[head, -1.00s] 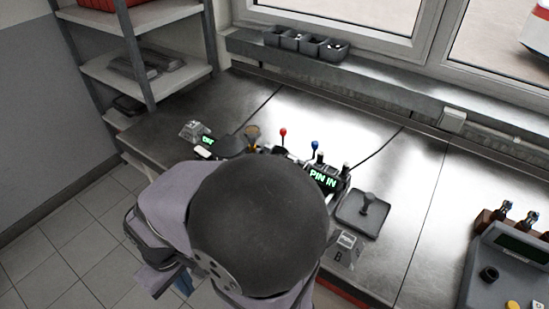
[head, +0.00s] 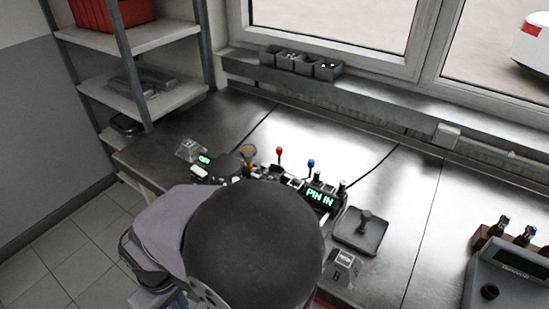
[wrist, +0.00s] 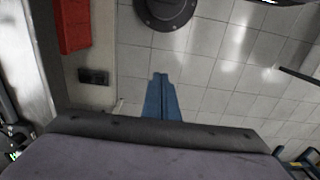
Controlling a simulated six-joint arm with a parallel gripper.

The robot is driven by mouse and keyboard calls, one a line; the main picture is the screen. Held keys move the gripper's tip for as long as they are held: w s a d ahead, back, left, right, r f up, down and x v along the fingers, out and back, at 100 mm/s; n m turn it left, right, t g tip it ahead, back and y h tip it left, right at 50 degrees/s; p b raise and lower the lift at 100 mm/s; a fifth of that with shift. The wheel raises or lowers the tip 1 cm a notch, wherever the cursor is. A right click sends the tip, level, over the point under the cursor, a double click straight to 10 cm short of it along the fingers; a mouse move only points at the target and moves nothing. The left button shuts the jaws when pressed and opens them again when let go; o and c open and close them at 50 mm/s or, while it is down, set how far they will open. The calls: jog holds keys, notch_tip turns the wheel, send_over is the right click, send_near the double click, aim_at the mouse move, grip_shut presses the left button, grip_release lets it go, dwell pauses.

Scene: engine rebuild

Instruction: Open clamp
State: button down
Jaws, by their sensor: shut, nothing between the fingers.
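A bench fixture stands at the middle of the workbench in the head view, partly hidden behind my arm. It has a red-knobbed lever (head: 279,151), a blue-knobbed lever (head: 311,163) and a green lit display reading "PIN IN" (head: 320,196). I cannot tell which part is the clamp or whether it is open. My gripper (wrist: 160,77) shows in the wrist view as two blue fingers shut together, with nothing between them. It points over the tiled floor, away from the fixture.
A dark pad with an upright knob (head: 363,232) sits right of the fixture. A grey console (head: 512,265) is at the far right. Small bins (head: 300,63) line the window sill. A shelf unit (head: 165,38) stands at the left. The bench behind the fixture is clear.

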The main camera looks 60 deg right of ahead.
jog(key=c, duration=2.1)
grip_release()
jog(key=o, duration=0.5)
jog(key=shift+w+d+r, duration=0.1)
jog(key=shift+w, duration=0.15)
jog(key=w+d+r+m+h+b, duration=0.1)
jog(key=w+d+r+m, duration=0.3)
jog(key=w+d, duration=0.6)
jog(key=w+d+r+m+h, duration=0.1)
jog(key=w+d+r+m, duration=0.3)
jog(key=w+d, duration=0.65)
jog(key=m+g+h+b, duration=0.1)
jog(key=m+h+b, duration=0.1)
jog(key=m, duration=1.1)
send_near(279, 148)
jog(key=f, duration=0.1)
jog(key=shift+n, duration=0.3)
jog(key=shift+p+x, duration=0.45)
jog(key=shift+x, duration=3.3)
